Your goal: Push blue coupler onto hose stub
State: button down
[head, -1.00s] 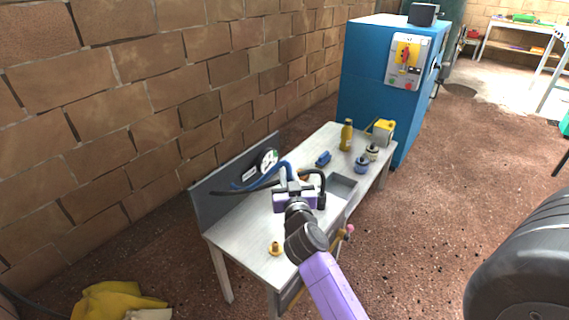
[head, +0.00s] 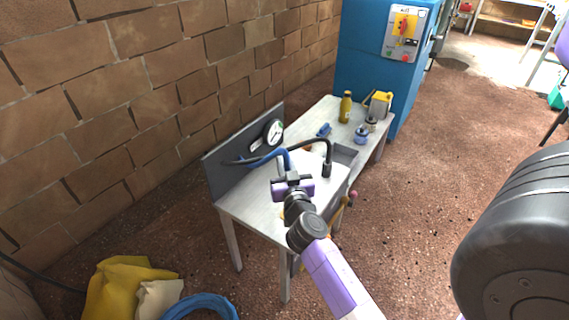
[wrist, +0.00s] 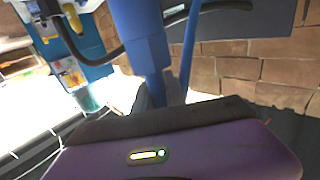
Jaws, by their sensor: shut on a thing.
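My gripper (head: 292,180) is over the near part of the workbench, shut on a blue piece at the end of the blue hose. In the wrist view this blue coupler (wrist: 143,48) stands up from between my dark fingers, with a thin blue hose (wrist: 190,50) beside it. In the head view the blue hose (head: 270,157) arches from the grey back panel down to my gripper. A small brass fitting (head: 283,214) shows only as an edge beside my wrist. I cannot tell whether it is the hose stub.
A yellow bottle (head: 346,106), a blue block (head: 324,129) and a blue-topped fitting (head: 361,134) stand farther back.

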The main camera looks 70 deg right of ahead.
notch_tip(320, 180, down, 6)
jog(key=b, duration=0.6)
jog(key=shift+r+b, duration=0.1)
jog(key=shift+b, duration=0.25)
jog(key=shift+f+b, duration=2.1)
jog(key=shift+b, duration=0.7)
dwell(1.2)
jog(key=c, duration=1.3)
grip_release()
jog(key=b+v, duration=0.1)
jog(key=v, duration=0.6)
jog(key=shift+s+a, duration=0.25)
jog(key=shift+a, duration=0.1)
jog(key=shift+a, duration=0.1)
